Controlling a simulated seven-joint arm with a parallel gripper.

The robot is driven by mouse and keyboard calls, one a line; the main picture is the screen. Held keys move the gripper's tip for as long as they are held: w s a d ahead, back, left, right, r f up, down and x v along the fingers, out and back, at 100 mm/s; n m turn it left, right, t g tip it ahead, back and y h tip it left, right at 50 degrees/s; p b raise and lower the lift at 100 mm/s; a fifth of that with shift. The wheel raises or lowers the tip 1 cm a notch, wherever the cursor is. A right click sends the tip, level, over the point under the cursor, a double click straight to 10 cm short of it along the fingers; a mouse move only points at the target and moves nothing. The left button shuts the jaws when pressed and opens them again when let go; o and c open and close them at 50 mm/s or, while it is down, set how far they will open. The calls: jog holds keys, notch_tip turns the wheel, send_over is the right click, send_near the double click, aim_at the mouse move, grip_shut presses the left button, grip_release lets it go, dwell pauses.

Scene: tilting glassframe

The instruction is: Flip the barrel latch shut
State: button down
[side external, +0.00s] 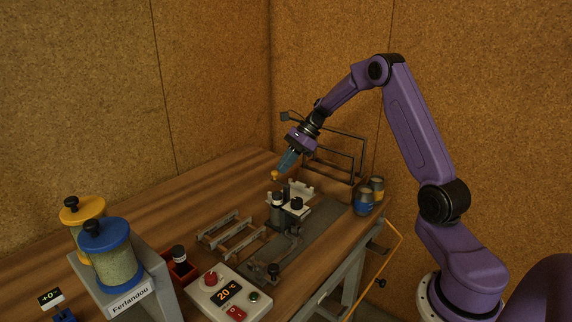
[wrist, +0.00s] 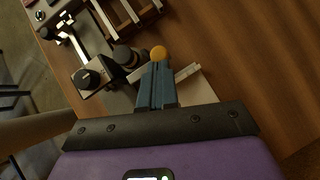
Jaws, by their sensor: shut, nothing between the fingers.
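My gripper (side external: 287,161) has blue-grey fingers that are shut and empty. It points down over the far part of the bench, above a metal fixture with black cylinders (side external: 278,208). A small orange-yellow knob (side external: 274,175) shows just below and left of the fingertips. In the wrist view the orange knob (wrist: 158,52) sits right at the end of the shut fingers (wrist: 157,68); I cannot tell whether they touch. Dark cylinders of the fixture (wrist: 125,55) stand left of the knob there. I cannot make out clearly which part is the barrel latch, or its position.
A control box (side external: 226,294) with a red button and a "20°C" display stands at the front. Grey racks (side external: 232,235) lie left of the fixture. Yellow- and blue-lidded jars (side external: 105,250) stand front left. Small cans (side external: 365,203) and a metal frame (side external: 335,135) are near the bench's right side.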

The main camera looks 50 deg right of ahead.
aim_at(275, 172)
jog(key=shift+w+a+n+g, duration=0.2)
jog(key=shift+n+g, duration=0.3)
jog(key=shift+n, duration=0.2)
jog(key=n+g, duration=0.1)
jog(key=a+n+g, duration=0.1)
jog(key=n, duration=0.1)
jog(key=shift+w+y, duration=0.3)
jog(key=shift+w, duration=0.05)
jog(key=n+g, duration=0.1)
jog(key=a+n+g, duration=0.1)
jog(key=n, duration=0.2)
jog(key=shift+w+a+g, duration=0.1)
jog(key=shift+a+g, duration=0.25)
jog(key=shift+g, duration=0.05)
jog(key=shift+s+a, duration=0.25)
jog(key=shift+a, duration=1.05)
jog(key=shift+s, duration=0.1)
jog(key=shift+s+d, duration=0.55)
jog(key=shift+d, duration=0.1)
jog(key=v, duration=0.7)
jog(key=shift+r, duration=0.25)
